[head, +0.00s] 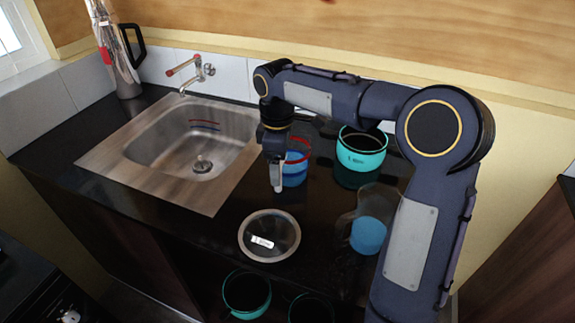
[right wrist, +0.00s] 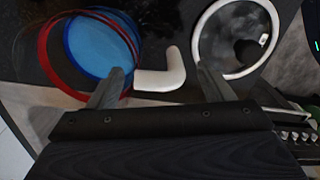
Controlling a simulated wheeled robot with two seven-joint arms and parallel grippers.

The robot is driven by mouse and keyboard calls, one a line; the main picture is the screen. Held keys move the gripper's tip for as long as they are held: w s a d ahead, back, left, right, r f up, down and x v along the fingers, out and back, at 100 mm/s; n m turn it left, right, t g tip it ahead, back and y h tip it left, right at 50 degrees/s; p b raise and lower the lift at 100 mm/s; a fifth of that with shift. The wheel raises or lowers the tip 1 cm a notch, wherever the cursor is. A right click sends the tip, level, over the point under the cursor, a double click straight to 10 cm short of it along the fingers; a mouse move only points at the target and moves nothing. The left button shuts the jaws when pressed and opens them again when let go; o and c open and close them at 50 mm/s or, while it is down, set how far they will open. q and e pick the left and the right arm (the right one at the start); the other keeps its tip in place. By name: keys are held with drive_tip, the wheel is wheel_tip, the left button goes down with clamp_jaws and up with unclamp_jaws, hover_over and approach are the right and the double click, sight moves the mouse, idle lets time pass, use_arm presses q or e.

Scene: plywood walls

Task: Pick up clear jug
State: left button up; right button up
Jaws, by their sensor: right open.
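A see-through jug (head: 369,233) with a handle on its left and blue in its lower part stands on the dark counter in the head view, partly hidden by my right arm. A clear red-rimmed container (head: 296,174) with blue inside stands farther back; its red rim and blue disc fill the upper left of the right wrist view (right wrist: 95,45). My right gripper (head: 277,182) points down just in front of this container, left of the handled jug. Its fingers (right wrist: 160,72) are apart. A white bent piece (right wrist: 165,76) shows between them; I cannot tell what it is. My left gripper is not in view.
A round light-rimmed dish or lid (head: 270,236) lies near the counter's front edge. A teal pot (head: 361,160) stands behind the jug. The sink (head: 170,145), tap (head: 188,75) and metal kettle (head: 117,55) are left. Teal vessels (head: 246,295) sit below the counter front.

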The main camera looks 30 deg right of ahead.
drive_tip(key=shift+f, duration=0.35)
drive_tip(key=shift+c, duration=0.4)
clamp_jaws()
drive_tip(key=shift+r, duration=0.1)
drive_tip(key=shift+r, duration=0.15)
